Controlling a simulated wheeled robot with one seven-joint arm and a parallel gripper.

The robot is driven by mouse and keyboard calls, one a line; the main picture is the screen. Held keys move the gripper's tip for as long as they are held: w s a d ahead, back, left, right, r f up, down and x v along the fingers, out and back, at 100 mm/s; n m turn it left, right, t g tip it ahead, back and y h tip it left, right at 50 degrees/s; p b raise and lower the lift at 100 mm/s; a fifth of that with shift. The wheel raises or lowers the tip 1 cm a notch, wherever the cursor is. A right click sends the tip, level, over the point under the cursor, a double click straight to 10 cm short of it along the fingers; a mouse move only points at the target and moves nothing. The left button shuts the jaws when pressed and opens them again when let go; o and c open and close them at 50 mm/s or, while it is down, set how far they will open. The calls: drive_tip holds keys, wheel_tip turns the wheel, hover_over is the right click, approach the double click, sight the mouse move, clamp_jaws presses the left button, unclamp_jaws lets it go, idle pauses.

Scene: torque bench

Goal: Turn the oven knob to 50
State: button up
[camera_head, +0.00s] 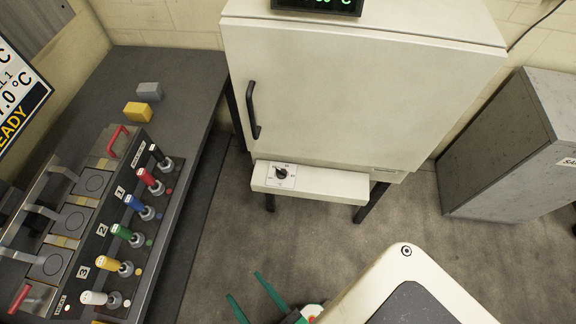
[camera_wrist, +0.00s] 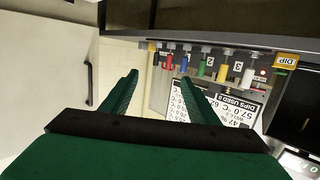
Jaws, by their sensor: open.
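The oven (camera_head: 350,80) is a large cream cabinet with a black door handle (camera_head: 253,110). Its black knob (camera_head: 281,174) sits on a small white dial plate on the panel below the door. The dial marks are too small to read. A green display at the top is partly cut off. My gripper (camera_head: 248,300) is at the bottom of the head view, its two green fingers apart and empty, well clear of the knob. In the wrist view the gripper (camera_wrist: 160,85) is open with nothing between its fingers. The oven handle (camera_wrist: 88,82) shows at left there; the knob does not.
A dark bench (camera_head: 105,90) at left carries a station with several coloured levers (camera_head: 130,236), a yellow block (camera_head: 137,112) and a grey block (camera_head: 149,91). A grey cabinet (camera_head: 500,150) stands at right. Floor (camera_head: 240,240) before the oven is clear.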

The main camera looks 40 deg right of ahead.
drive_tip(key=w+d+f+m+t+h, duration=0.2)
drive_tip(key=w+d+t+h, duration=0.1)
drive_tip(key=w, duration=0.3)
drive_tip(key=m+g+h, duration=1.3)
drive_tip(key=g+h, duration=0.1)
approach(280, 172)
drive_tip(key=x, duration=1)
drive_tip(key=shift+d+r, duration=0.1)
drive_tip(key=shift+d, duration=0.15)
drive_tip(key=shift+c, duration=0.3)
drive_tip(key=c, duration=1)
